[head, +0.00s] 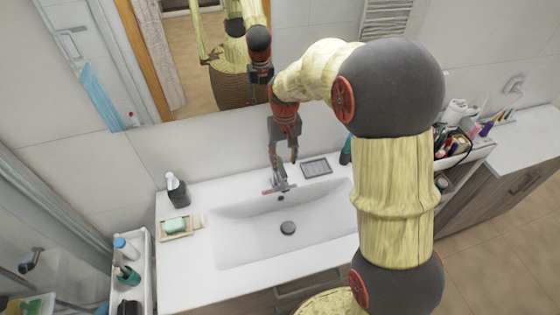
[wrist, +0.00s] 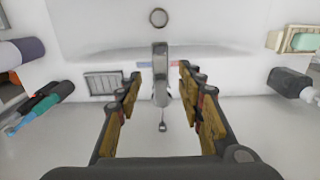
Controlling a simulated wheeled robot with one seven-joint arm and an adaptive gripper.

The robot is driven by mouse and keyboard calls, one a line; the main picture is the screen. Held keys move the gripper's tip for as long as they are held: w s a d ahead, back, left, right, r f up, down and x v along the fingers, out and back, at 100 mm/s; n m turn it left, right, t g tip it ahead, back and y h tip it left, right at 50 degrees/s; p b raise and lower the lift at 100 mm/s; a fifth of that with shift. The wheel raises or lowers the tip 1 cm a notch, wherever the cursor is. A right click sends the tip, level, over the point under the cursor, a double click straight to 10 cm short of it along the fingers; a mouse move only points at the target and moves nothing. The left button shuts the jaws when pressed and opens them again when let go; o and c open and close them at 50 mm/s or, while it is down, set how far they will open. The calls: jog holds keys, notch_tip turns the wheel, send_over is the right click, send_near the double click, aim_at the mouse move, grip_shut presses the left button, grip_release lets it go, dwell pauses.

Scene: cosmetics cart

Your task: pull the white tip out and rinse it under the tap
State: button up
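My gripper (head: 283,160) is above the back rim of the sink (head: 230,240), right at the tap (head: 279,184). In the wrist view my gripper (wrist: 160,85) is open, with its two fingers apart on either side of the tap (wrist: 160,75). No held object shows between the fingers; I cannot tell whether either finger touches the tap. I cannot make out the white tip in either view. Several small items stand on the cart (head: 485,150) at the right, too small to tell apart.
A dark soap dispenser (head: 176,190) and a soap dish (head: 190,233) with green soap are left of the basin. A grey drain tray (head: 316,166) lies right of the tap. A mirror (head: 215,60) hangs behind. A white shelf (head: 146,270) with bottles stands at left.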

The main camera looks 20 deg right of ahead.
aim_at(284, 175)
jog(key=shift+s+f, duration=0.15)
jog(key=shift+f, duration=0.15)
notch_tip(284, 175, down, 7)
jog(key=shift+r, duration=0.1)
jog(key=c, duration=0.4)
grip_shut()
dwell(0.6)
